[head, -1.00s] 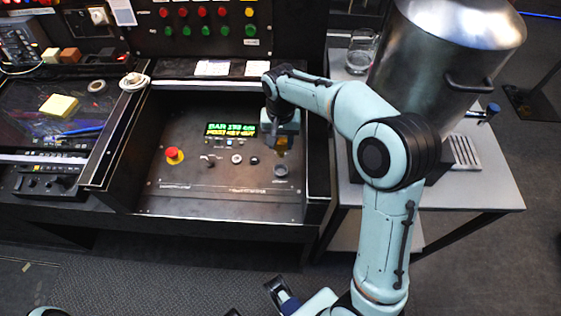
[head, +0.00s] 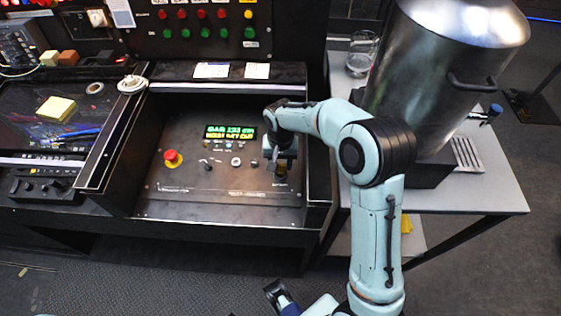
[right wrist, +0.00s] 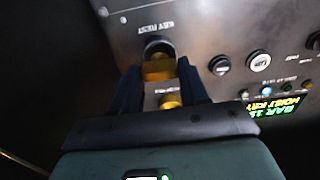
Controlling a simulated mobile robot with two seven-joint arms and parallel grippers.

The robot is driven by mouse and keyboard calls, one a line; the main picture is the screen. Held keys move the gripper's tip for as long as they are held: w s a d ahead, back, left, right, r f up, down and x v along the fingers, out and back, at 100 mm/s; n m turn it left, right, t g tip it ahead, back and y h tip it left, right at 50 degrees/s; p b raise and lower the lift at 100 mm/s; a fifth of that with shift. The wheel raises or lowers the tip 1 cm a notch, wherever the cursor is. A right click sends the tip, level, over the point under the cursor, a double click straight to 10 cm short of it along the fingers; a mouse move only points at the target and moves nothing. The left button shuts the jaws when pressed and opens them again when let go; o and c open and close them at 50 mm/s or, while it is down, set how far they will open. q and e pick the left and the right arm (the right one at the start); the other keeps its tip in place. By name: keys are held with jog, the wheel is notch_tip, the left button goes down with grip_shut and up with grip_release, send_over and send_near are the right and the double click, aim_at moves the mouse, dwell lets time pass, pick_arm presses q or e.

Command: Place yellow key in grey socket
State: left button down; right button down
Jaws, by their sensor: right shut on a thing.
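The yellow key (right wrist: 158,70) is held between the two dark fingers of my right gripper (right wrist: 162,84) in the right wrist view. The grey socket (right wrist: 158,46), below the "KEY REST" label, is right at the key's far end; I cannot tell whether the key is inside it or just above it. In the head view my right gripper (head: 281,162) is low over the right side of the panel, with a little of the key (head: 281,171) showing below it. The socket is mostly hidden there. A dark fingertip at the bottom edge may be my left gripper (head: 280,297), mostly cut off.
The sloped panel (head: 215,205) bears a red button (head: 172,158), a lit green display (head: 230,132) and small round controls (head: 237,161). Its raised right wall (head: 318,185) is close to my right gripper. A large metal pot (head: 440,75) stands at right.

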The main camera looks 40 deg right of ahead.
aim_at(280, 165)
jog(key=shift+f, duration=0.15)
jog(key=c, duration=0.6)
grip_release()
notch_tip(280, 165, up, 12)
jog(key=shift+r+p, duration=0.2)
jog(key=shift+p, duration=0.7)
jog(key=shift+a+f, duration=0.1)
